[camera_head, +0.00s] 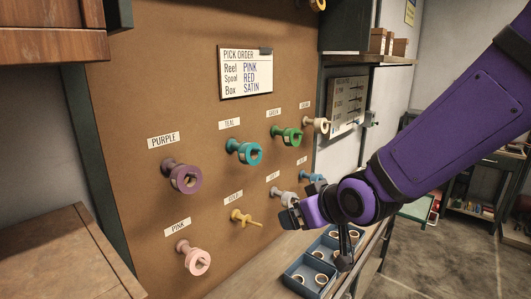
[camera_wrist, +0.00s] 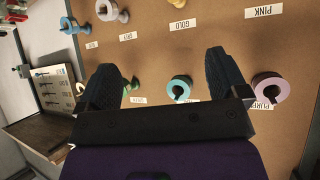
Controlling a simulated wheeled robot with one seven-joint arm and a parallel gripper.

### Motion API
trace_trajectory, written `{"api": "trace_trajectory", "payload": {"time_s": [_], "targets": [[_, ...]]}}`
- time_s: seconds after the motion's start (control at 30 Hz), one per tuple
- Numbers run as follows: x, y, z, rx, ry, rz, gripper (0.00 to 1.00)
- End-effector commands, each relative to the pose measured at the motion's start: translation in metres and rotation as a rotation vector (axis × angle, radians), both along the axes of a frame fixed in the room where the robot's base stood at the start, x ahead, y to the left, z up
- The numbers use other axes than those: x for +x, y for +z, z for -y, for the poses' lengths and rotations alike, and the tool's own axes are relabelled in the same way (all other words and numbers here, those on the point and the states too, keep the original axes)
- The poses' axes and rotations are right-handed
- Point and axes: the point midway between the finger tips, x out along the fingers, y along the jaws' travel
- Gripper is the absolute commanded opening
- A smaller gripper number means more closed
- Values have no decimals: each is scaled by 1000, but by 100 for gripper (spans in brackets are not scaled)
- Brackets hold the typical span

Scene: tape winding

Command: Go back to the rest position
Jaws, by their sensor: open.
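My gripper (camera_head: 287,214) is at the end of my purple arm, in front of the lower part of the brown pegboard (camera_head: 200,100). In the wrist view my gripper (camera_wrist: 167,75) has its two dark fingers spread wide, with only board and wall fittings showing beyond them. Nothing is held. In the head view the gripper is partly side-on and hides some of the lower right row of reels.
Coloured reels hang on the board, including purple (camera_head: 184,178), teal (camera_head: 245,151), green (camera_head: 288,136) and pink (camera_head: 194,257). A blue-grey compartment tray (camera_head: 288,271) with small rings stands below the gripper. A wooden cabinet (camera_head: 65,255) stands at left. Open floor (camera_head: 430,262) shows at right.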

Motion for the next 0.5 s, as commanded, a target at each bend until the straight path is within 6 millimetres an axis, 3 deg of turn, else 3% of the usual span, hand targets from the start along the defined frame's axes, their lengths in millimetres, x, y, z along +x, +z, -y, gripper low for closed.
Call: {"api": "trace_trajectory", "payload": {"time_s": [0.03,0.27,0.5], "targets": [[-1,14,19,-2,-38,-16,92],[-28,54,94,-33,-183,-133,92],[-82,88,161,-61,-335,-254,92]]}}
